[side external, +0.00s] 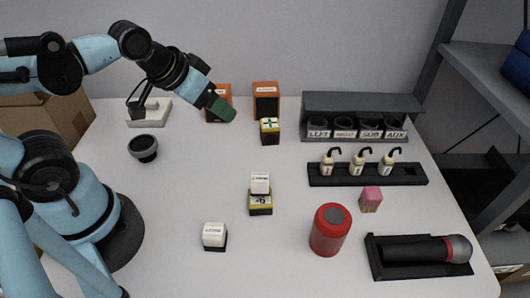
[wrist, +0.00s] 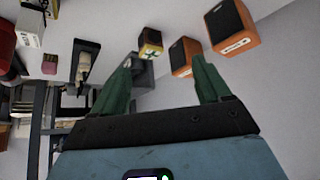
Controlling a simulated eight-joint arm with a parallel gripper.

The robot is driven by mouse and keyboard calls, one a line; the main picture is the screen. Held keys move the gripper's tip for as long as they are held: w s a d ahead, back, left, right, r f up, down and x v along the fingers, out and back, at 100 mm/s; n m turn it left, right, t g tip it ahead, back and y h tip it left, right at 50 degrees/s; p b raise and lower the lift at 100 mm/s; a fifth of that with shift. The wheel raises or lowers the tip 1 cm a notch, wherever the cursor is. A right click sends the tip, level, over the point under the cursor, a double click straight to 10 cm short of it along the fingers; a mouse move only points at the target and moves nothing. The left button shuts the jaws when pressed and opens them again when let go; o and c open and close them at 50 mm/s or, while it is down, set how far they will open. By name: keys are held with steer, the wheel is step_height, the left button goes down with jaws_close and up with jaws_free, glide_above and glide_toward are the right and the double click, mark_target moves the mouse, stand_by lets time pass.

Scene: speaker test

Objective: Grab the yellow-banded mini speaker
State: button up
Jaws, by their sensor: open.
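Two small dark boxes with yellow bands are on the table, and I cannot tell for sure which is the mini speaker. One (side external: 270,132) has a green cross on its pale top and stands in front of an orange speaker; it also shows in the wrist view (wrist: 150,43), beyond my fingers. The other (side external: 260,205) stands mid-table, with a white labelled block (side external: 260,183) on or just behind it. My gripper (side external: 222,108) has green fingers, is raised at the back left and is empty. In the wrist view its fingers (wrist: 162,65) are wide apart.
Two orange speakers (side external: 266,100) stand at the back. A labelled bin rack (side external: 360,103) and a black tray with pump bottles (side external: 367,175) are at right. A red cylinder (side external: 329,231), pink block (side external: 371,200) and microphone in a black tray (side external: 376,262) are nearer.

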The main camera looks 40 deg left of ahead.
steer(key=m+g, duration=0.7)
steer(key=m, duration=0.1)
glide_toward(270, 123)
steer(key=shift+a, duration=0.2)
steer(key=f, duration=1.2)
steer(key=shift+w+d+f, duration=0.1)
steer(key=shift+d, duration=0.1)
steer(key=shift+c, duration=0.4)
steer(key=c, duration=1)
